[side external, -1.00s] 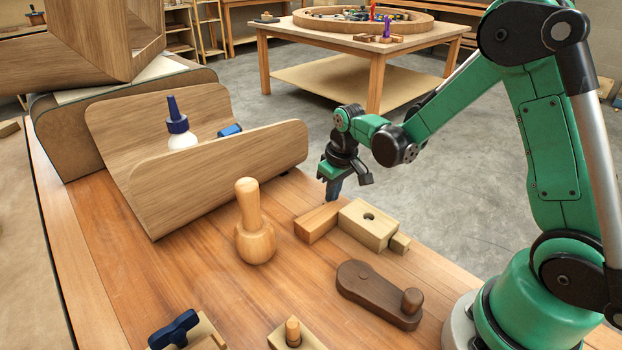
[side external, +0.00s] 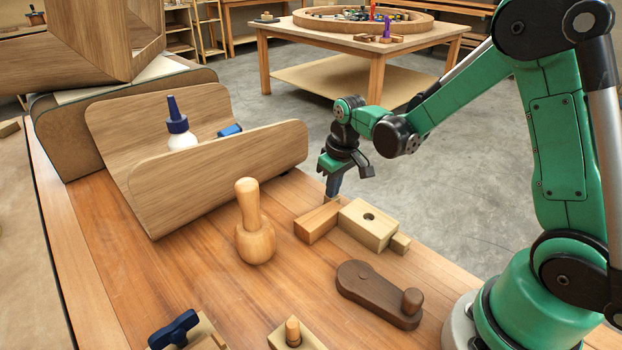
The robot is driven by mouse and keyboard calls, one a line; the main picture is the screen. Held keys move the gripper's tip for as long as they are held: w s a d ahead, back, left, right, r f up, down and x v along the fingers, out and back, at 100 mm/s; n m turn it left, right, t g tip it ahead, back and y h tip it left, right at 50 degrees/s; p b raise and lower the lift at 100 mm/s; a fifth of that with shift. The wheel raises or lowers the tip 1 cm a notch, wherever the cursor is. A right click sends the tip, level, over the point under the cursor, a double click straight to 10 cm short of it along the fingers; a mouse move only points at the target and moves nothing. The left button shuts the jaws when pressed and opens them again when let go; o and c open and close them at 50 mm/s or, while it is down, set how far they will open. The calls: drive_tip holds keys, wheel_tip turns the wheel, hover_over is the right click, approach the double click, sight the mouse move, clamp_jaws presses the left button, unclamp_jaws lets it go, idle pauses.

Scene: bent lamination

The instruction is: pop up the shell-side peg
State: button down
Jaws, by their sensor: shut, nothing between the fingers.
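My gripper (side external: 334,190) is shut and empty, pointing down at the far end of a reddish wooden block (side external: 317,224). A small pale bit shows at its fingertips; I cannot tell whether it is a peg or whether they touch it. A pale block (side external: 368,224) with a dark round hole in its top sits against the reddish block, with a small stub (side external: 400,243) at its right end. The bent wooden shell (side external: 220,175) lies to the left of my gripper. No peg clearly stands out beside the shell.
A wooden mallet-like knob (side external: 254,230) stands left of the blocks. A dark wooden crank piece (side external: 372,292) lies in front. A block with an upright peg (side external: 292,332) and a blue-knobbed clamp (side external: 174,330) are at the front edge. A glue bottle (side external: 180,130) is inside the shell.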

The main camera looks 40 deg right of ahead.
drive_tip(key=shift+r, duration=2.8)
drive_tip(key=shift+a+r, duration=0.1)
drive_tip(key=shift+r, duration=0.05)
drive_tip(key=s+a+r+t, duration=0.5)
drive_tip(key=s+a, duration=0.1)
drive_tip(key=s, duration=0.3)
drive_tip(key=shift+s+r, duration=0.15)
drive_tip(key=shift+r, duration=0.1)
